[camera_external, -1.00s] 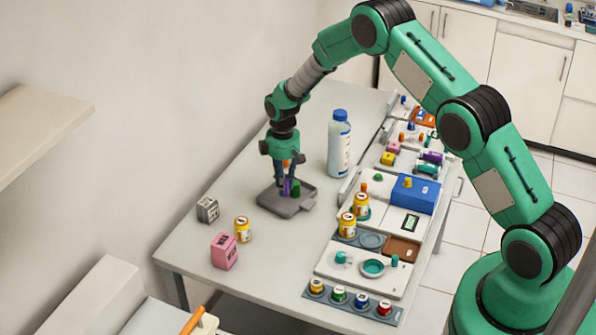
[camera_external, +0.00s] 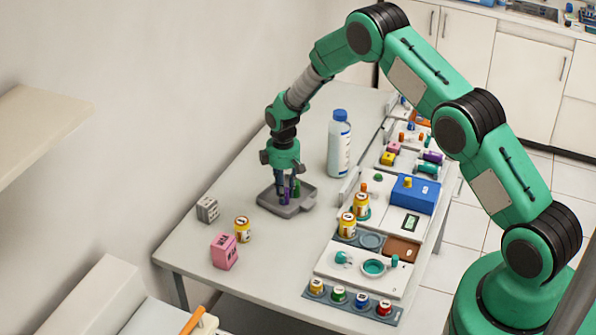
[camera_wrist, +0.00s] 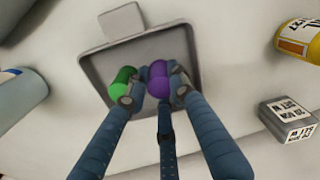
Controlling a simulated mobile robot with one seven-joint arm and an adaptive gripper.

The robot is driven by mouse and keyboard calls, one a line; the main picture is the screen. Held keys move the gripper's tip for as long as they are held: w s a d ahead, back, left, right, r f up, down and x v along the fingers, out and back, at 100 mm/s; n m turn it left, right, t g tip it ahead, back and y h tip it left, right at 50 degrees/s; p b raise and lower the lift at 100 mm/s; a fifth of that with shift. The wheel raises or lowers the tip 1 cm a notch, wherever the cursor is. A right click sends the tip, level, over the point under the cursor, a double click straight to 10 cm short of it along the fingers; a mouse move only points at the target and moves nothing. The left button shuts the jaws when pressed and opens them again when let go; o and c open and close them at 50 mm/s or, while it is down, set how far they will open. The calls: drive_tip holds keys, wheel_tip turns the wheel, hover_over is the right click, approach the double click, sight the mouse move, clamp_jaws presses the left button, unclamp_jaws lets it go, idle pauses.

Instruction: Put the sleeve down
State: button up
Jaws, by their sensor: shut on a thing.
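My gripper (camera_external: 286,190) points down over a grey tray (camera_external: 303,207) with a raised rim. It is shut on a small purple cylinder, the sleeve (camera_external: 284,199), which also shows between the fingers in the wrist view (camera_wrist: 158,78). A green cylinder (camera_wrist: 124,74) lies in the tray just left of the purple one in the wrist view, and it also shows in the external view (camera_external: 296,188). The sleeve is low over the tray floor; I cannot tell whether it touches. The fingers hide part of it.
A white bottle with a blue cap (camera_external: 339,143) stands behind the tray. A grey box (camera_external: 207,209), a yellow jar (camera_external: 242,229) and a pink box (camera_external: 224,251) stand at the front left. Racks with jars and a blue box (camera_external: 415,194) line the right side.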

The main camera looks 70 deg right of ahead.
drive_tip(key=shift+f, duration=0.15)
drive_tip(key=o, duration=0.7)
wheel_tip(320, 180, up, 12)
idle(0.6)
drive_tip(key=shift+r, duration=0.2)
idle(0.3)
